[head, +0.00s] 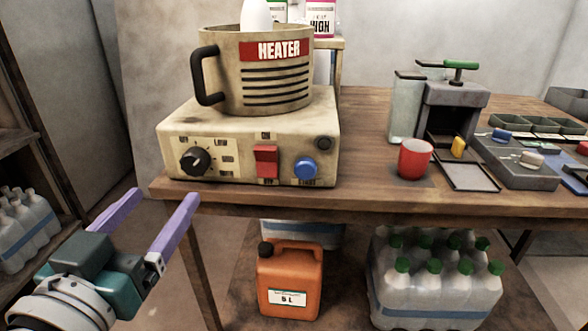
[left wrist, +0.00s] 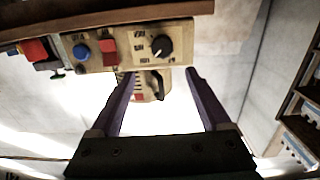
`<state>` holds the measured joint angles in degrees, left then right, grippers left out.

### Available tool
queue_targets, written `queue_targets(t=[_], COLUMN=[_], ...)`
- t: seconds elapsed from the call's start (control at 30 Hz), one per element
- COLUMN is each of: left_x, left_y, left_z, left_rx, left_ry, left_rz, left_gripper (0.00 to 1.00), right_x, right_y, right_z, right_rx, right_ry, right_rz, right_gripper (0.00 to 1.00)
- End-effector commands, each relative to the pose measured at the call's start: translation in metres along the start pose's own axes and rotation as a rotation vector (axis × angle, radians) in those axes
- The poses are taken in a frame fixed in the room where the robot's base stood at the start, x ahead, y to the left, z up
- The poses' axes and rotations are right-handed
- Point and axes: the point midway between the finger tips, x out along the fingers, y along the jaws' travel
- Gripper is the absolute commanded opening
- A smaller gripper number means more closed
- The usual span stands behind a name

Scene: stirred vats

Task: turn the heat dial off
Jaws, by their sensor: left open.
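The heat dial (head: 195,160) is a black round knob on the left of the cream heater base's front panel. Small labels surround it, and its exact setting is too small to read. The dial also shows in the left wrist view (left wrist: 159,47), where the panel appears upside down. My left gripper (head: 162,197) has purple fingers spread apart with nothing between them. It is in front of the table edge, lower left of the dial and apart from it. In the left wrist view its fingertips (left wrist: 160,74) point toward the heater. My right gripper is in neither view.
A red switch (head: 266,161) and a blue button (head: 305,168) share the panel. The HEATER vat (head: 275,75) stands on the base. A red cup (head: 415,158) and a grey press (head: 450,105) stand to the right. The wooden table's front edge (head: 380,204) runs below the panel.

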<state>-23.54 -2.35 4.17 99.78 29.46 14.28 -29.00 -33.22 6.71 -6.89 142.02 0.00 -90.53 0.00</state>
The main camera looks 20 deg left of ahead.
Motion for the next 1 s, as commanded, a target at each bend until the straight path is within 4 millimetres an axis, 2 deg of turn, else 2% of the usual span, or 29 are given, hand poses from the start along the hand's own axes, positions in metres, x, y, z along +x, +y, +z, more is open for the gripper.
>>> queue_targets(t=[0.03, 0.23, 0.5, 0.7, 1.0], left_x=[0.0, 0.011, 0.06, 0.089, 0.1], left_y=[-0.003, -0.008, -0.009, -0.01, -0.01], left_z=[0.012, 0.011, 0.009, 0.009, 0.008], left_rx=[-0.001, 0.0, 0.0, 0.0, 0.0], left_ry=[0.011, 0.028, 0.029, 0.027, 0.024], left_rz=[-0.015, -0.035, -0.033, -0.032, -0.032], left_gripper=[0.81, 0.81, 0.81, 0.81, 0.81], right_x=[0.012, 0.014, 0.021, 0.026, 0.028], right_y=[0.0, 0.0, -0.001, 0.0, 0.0], right_z=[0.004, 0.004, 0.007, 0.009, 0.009], right_rx=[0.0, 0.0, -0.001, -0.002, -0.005], right_ry=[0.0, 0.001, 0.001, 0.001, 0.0], right_rz=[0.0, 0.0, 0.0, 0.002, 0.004], right_gripper=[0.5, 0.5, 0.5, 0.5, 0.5])
